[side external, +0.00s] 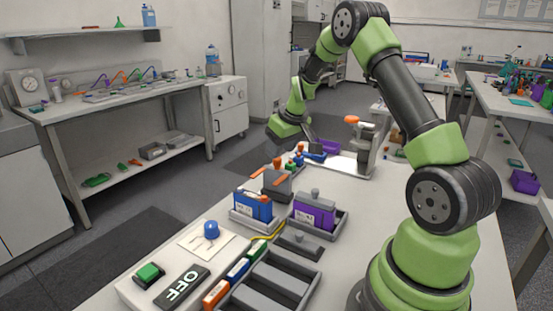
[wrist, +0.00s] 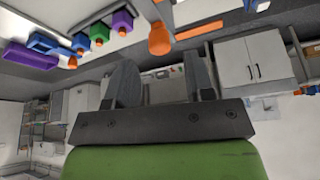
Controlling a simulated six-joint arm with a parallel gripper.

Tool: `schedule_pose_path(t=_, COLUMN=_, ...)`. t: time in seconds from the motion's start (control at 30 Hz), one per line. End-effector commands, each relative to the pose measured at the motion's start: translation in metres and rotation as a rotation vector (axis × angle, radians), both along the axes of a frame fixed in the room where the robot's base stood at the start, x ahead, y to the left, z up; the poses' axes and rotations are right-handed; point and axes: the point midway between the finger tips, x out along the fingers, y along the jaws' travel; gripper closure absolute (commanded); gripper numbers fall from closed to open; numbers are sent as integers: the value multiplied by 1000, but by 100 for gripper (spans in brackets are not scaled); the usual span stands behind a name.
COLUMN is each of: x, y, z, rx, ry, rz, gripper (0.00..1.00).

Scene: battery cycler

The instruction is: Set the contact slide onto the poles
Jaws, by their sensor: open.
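My gripper shows in the wrist view (wrist: 160,78) with its two dark fingers apart and nothing between them. In the side view its green wrist end hangs at the back of the bench, away from the batteries. A blue battery (side external: 252,207) and a purple battery (side external: 315,212) stand upright in grey trays. A grey knobbed piece is on top of the purple one. A dark flat piece with a small knob (side external: 299,238) lies in front of them. A grey block with orange bars (side external: 277,183) stands behind. I cannot tell for sure which piece is the contact slide.
A stand with an orange handle (side external: 351,121) is at the back right. Small coloured pieces (side external: 292,162) stand behind the block.

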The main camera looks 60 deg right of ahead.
Motion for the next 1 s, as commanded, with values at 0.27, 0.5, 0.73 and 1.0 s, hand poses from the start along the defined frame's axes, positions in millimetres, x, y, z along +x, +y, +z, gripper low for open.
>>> schedule_pose_path(t=0.27, x=14, y=-4, z=-35, rx=1, ry=2, rz=0, gripper=51)
schedule_pose_path(t=0.5, x=16, y=-4, z=-40, rx=-1, ry=-1, rz=0, gripper=51)
schedule_pose_path(t=0.73, x=16, y=-4, z=-40, rx=-1, ry=0, rz=0, gripper=74)
schedule_pose_path(t=1.0, x=16, y=-3, z=-40, rx=0, ry=0, rz=0, gripper=100)
